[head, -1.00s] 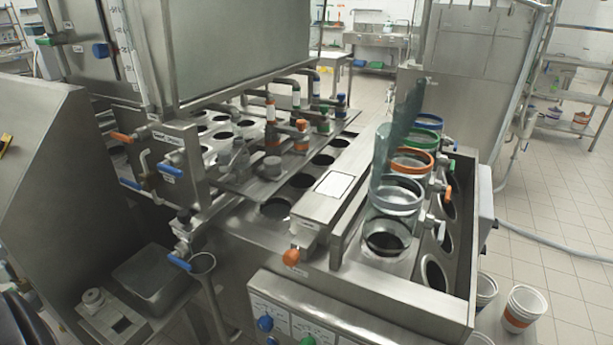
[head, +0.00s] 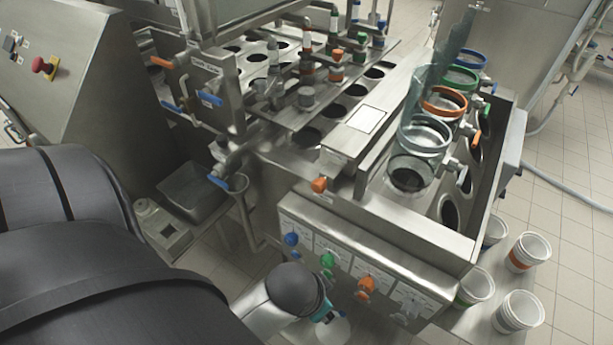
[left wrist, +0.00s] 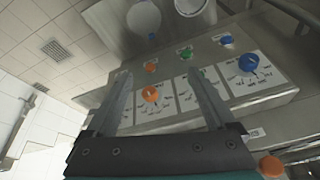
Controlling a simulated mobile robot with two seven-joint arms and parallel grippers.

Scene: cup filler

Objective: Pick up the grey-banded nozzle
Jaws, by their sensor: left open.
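In the head view a row of upright nozzles with coloured bands stands over the steel plate. The leftmost one, with a pale grey band, looks like the grey-banded nozzle (head: 273,58); it is small, and metal fittings below partly crowd it. My left gripper (left wrist: 160,78) is open and empty in the left wrist view, its two fingers spread in front of the control panel. In the head view my left arm reaches low in front of the machine, well below and apart from the nozzles. My right gripper is not seen.
The panel (head: 385,262) has blue, green and orange knobs. Banded rings (head: 425,135) and clear tubes stand at the right. Several white cups (head: 519,312) stand low at right. A steel bin (head: 194,192) and a blue-handled valve (head: 218,182) are at left.

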